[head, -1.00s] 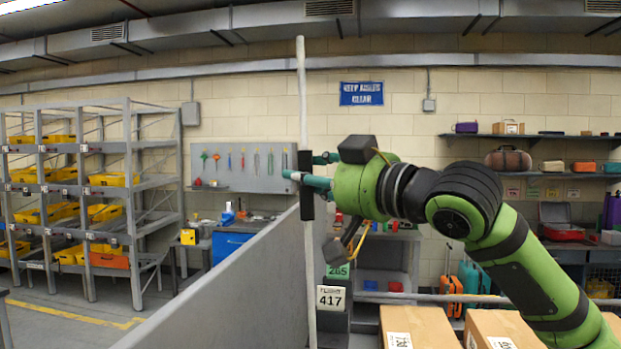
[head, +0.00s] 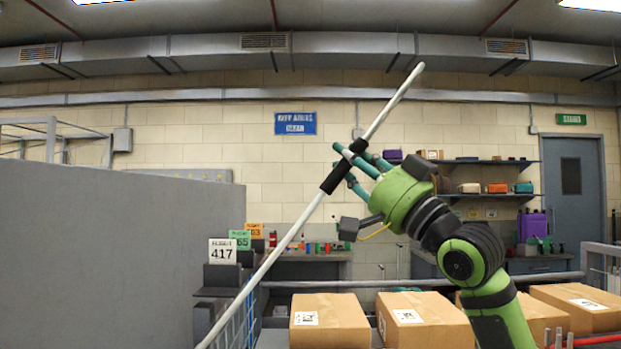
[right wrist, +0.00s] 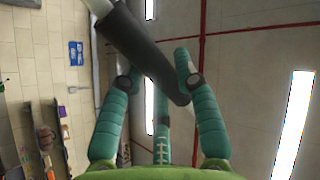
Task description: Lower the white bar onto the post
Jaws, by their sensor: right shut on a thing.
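The long white bar (head: 285,237) slants across the head view, its top to the upper right and its lower end leaving the bottom edge. My right gripper (head: 348,166) is shut on the bar's black sleeve (head: 333,178). The sleeve (right wrist: 143,48) also lies across the teal fingers of the gripper (right wrist: 158,75) in the right wrist view, with a short white part of the bar (right wrist: 99,7) at the top. I cannot clearly pick out the post; the bar's lower end is outside the frame. My left gripper is not in view.
A grey partition (head: 110,265) fills the left. Numbered signs, including a white 417 sign (head: 222,251), stand beside its right end. Cardboard boxes (head: 328,322) line the front right below my arm, with a grey rail (head: 400,283) behind them. Shelves (head: 505,163) hang on the back wall.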

